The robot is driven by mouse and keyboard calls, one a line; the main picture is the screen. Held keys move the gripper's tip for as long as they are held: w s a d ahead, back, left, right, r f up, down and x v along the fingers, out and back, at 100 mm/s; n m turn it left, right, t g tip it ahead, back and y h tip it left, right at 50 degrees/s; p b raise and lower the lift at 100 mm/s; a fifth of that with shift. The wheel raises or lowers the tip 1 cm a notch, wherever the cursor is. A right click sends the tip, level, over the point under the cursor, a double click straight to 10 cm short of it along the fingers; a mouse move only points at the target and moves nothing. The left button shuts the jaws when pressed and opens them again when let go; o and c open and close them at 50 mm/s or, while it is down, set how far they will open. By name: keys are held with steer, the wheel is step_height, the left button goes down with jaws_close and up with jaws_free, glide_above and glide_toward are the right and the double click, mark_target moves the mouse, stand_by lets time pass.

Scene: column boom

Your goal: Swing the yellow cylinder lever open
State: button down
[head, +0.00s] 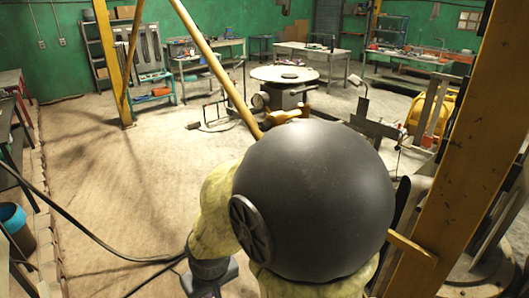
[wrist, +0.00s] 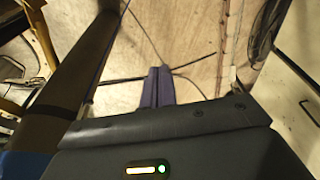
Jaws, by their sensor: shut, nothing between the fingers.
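A long yellow cylindrical bar (head: 216,65) slants down across the head view from the top centre. Its lower end passes behind a large dark sphere beside a stubby yellow piece (head: 285,115). I cannot tell for sure that this bar is the lever. My gripper shows in the wrist view (wrist: 158,84), with its two purple-grey fingers pressed together and nothing between them. It points down over the pale floor and touches nothing that I can see. In the head view its fingers are cut off or hidden at the bottom edge.
A yellow upright column (head: 470,150) stands close on the right; another yellow post (head: 115,70) stands at the back left. A round table (head: 284,75) and workbenches stand behind. Black cables (head: 95,235) lie on the floor at left. The left-middle floor is clear.

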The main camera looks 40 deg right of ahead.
stand_by(0.3)
steer(key=w+d+r+t+h+p, duration=0.1)
steer(key=w+d+r+h, duration=0.2)
steer(key=w+d+r, duration=0.85)
steer(key=w+d+r+h, duration=0.2)
steer(key=d+r, duration=0.4)
steer(key=r, duration=0.1)
steer(key=w+d+r+h+p, duration=0.1)
steer(key=w+d+r+h, duration=0.1)
steer(key=d+r, duration=0.5)
steer(key=shift+h, duration=0.6)
steer(key=shift+w+d+f, duration=0.15)
steer(key=shift+d, duration=0.05)
steer(key=p+x, duration=0.6)
steer(key=x, duration=0.7)
steer(key=shift+d+f, duration=0.15)
steer(key=shift+f, duration=0.3)
